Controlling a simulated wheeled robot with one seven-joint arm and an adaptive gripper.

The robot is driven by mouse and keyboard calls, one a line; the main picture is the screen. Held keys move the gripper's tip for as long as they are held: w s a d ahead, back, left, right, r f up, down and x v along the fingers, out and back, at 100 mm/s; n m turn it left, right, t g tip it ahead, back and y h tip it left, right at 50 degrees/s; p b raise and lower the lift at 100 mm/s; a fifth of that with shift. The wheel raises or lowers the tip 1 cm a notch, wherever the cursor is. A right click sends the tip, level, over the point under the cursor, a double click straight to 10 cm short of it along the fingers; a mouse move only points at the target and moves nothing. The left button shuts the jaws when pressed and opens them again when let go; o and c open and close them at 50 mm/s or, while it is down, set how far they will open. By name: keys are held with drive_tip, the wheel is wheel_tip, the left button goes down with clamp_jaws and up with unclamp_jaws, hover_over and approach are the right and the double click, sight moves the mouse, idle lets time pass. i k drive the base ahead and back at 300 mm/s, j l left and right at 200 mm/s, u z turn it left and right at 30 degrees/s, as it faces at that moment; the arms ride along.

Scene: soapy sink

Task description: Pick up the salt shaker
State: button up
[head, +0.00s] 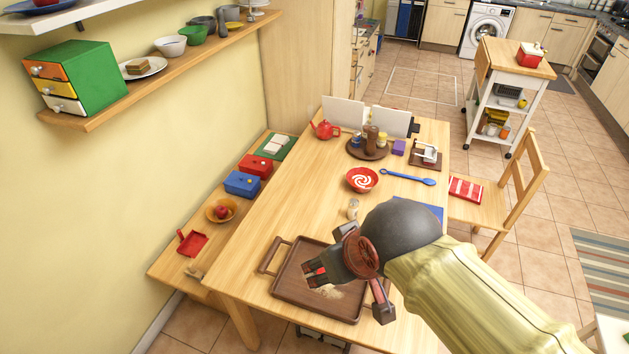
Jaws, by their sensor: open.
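A small shaker with a clear body and pale top (353,208), which looks like the salt shaker, stands upright on the wooden table (315,205). It is just beyond my gripper (364,270) in the head view, with a small gap between them in the picture. My gripper is open, its two fingers spread apart, and nothing shows between them. It appears over the right part of a brown tray (290,284) with a pale spill on it. My arm hides part of the tray and the table's near right side.
A red swirled bowl (362,179) and a blue spoon (408,177) lie behind the shaker. A round brown tray (354,152) farther back holds several bottles and jars. A blue mat (432,211) is partly behind my arm. Bare table lies left of the shaker.

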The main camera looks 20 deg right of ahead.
sight(353, 203)
drive_tip(key=i+j+z, duration=0.1)
drive_tip(key=z, duration=0.3)
drive_tip(key=i+j+z, duration=0.1)
drive_tip(key=z, duration=0.25)
drive_tip(key=i+j+z, duration=0.1)
drive_tip(key=z, duration=0.3)
drive_tip(key=j+z, duration=0.2)
drive_tip(key=z, duration=0.15)
drive_tip(key=i, duration=0.05)
